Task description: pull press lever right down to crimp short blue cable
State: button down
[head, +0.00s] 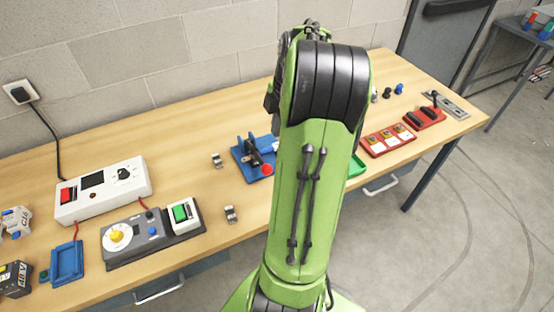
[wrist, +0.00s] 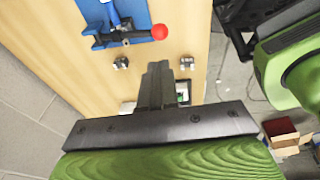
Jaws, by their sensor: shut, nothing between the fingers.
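The press stands on a blue base (wrist: 72,18), with a black body and a dark lever (wrist: 130,36) that ends in a red ball (wrist: 159,31). In the head view the press (head: 252,150) is just left of my arm, its red knob (head: 267,169) towards the front. In the wrist view the lever lies across the base, the ball past its edge. A blue strip (wrist: 111,14) meets the press; I cannot tell if it is the short cable. My gripper (wrist: 158,68) is shut and empty, apart from the lever. My arm hides it in the head view.
Two small metal clips (head: 217,160) (head: 231,214) stand on the wooden bench (head: 190,190). A grey panel (head: 120,250) with a green-button box (head: 183,215) is to their left. A red tray (head: 388,141) and a red device (head: 425,118) are at the right.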

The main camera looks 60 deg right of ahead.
aim_at(268, 166)
jog(key=f, duration=0.4)
jog(key=w+f+b, duration=0.1)
jog(key=f, duration=0.3)
jog(key=w+a+f+b, duration=0.1)
jog(key=f, duration=0.4)
jog(key=shift+w+a, duration=0.1)
